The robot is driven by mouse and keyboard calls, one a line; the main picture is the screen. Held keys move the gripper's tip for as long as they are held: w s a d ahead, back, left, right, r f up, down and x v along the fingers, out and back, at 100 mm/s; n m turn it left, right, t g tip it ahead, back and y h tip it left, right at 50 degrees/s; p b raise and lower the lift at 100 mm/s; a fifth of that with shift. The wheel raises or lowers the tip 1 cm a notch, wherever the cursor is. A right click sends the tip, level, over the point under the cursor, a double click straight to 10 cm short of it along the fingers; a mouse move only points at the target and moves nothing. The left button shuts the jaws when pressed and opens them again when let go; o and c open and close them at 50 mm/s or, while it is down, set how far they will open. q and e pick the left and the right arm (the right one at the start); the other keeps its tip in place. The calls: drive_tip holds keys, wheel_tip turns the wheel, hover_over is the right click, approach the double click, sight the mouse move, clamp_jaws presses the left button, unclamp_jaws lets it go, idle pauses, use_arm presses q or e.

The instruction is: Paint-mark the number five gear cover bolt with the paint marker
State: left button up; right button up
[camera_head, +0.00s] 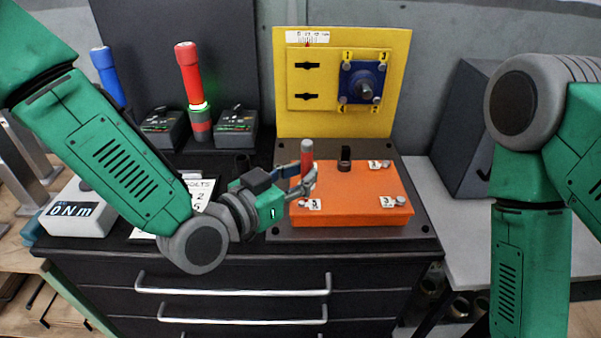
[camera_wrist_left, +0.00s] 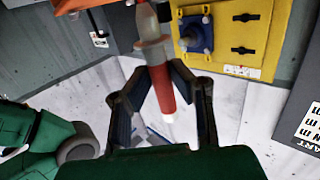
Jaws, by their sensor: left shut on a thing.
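The orange gear cover (camera_head: 355,190) lies on a dark plate, with numbered tags beside its corner bolts. The number five tag (camera_head: 314,204) is at its front left, and a silver bolt (camera_head: 302,203) shows next to it. My left gripper (camera_head: 306,178) is shut on the paint marker (camera_head: 307,153), a red stick held roughly upright over the cover's left part. In the left wrist view the marker (camera_wrist_left: 161,88) sits between the two fingers (camera_wrist_left: 163,85), with a pale section and a white end. Whether it touches anything is hidden. My right gripper is out of view.
A yellow panel (camera_head: 290,110) with a blue flange (camera_head: 362,82) stands behind the cover. A red torch-like tool (camera_head: 188,72) and a blue one (camera_head: 106,72) stand at the left near chargers (camera_head: 236,125). A white torque device (camera_head: 78,208) is far left.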

use_arm(q)
drive_tip(key=shift+d+f, duration=0.2)
drive_tip(key=shift+d, duration=0.6)
drive_tip(key=shift+a+f, duration=0.15)
drive_tip(key=shift+a, duration=0.5)
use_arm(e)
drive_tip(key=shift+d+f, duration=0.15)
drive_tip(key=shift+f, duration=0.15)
use_arm(q)
drive_tip(key=shift+d+b, duration=0.1)
drive_tip(key=shift+b, duration=0.2)
drive_tip(key=shift+d, duration=0.45)
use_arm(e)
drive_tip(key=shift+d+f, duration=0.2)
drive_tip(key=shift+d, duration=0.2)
use_arm(q)
drive_tip(key=shift+a, duration=0.4)
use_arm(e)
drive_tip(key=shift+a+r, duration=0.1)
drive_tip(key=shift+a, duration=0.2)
use_arm(q)
drive_tip(key=shift+d, duration=0.1)
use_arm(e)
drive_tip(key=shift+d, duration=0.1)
